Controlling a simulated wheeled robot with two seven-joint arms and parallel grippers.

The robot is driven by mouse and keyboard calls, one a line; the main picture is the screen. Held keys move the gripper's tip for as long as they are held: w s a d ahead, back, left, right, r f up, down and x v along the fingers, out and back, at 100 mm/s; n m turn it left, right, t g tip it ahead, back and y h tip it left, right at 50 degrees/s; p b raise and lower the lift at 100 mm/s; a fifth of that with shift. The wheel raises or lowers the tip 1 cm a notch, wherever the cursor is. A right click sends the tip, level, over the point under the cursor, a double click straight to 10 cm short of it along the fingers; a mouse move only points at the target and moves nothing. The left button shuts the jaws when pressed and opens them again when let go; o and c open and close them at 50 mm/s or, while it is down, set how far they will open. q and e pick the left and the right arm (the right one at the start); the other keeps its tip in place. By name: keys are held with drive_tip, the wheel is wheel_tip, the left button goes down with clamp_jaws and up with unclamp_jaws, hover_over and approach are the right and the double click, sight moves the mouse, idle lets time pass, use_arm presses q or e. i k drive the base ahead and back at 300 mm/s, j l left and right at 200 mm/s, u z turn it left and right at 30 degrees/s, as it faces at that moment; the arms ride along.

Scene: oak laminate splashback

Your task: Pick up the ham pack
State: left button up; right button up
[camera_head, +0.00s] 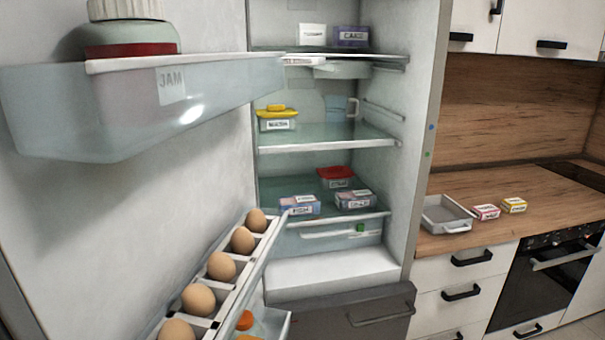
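Two flat packs lie on the fridge's lower glass shelf: a blue pack (300,205) at the front left, with a label that seems to read "FISH", and a grey-blue pack (355,200) to its right. The right pack's label is too small to read surely. A red-lidded container (336,178) stands behind them. On the counter lie a small red-and-white pack (486,212) and a yellow-and-white pack (514,205), labels not legible. I cannot tell which of these is the ham pack. Neither of my grippers is in view.
The fridge door is open at the left, with a jam bin (172,85) and an egg rack (226,266) jutting out. A yellow-lidded box (277,121) stands on the middle shelf. A grey tray (446,213) sits on the wooden counter (545,185).

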sight(489, 210)
drive_tip(key=j+z, duration=0.25)
drive_tip(key=j, duration=0.7)
drive_tip(key=j+z, duration=0.25)
drive_tip(key=j, duration=0.7)
drive_tip(key=i+l+u, duration=0.1)
drive_tip(key=l+u, duration=0.35)
drive_tip(key=l, duration=0.15)
drive_tip(key=l+u, duration=0.45)
drive_tip(key=l, duration=0.2)
drive_tip(key=l+u, duration=0.45)
drive_tip(key=l, duration=1.45)
drive_tip(key=i+l, duration=0.1)
drive_tip(key=l, duration=1.15)
drive_tip(key=l+z, duration=0.05)
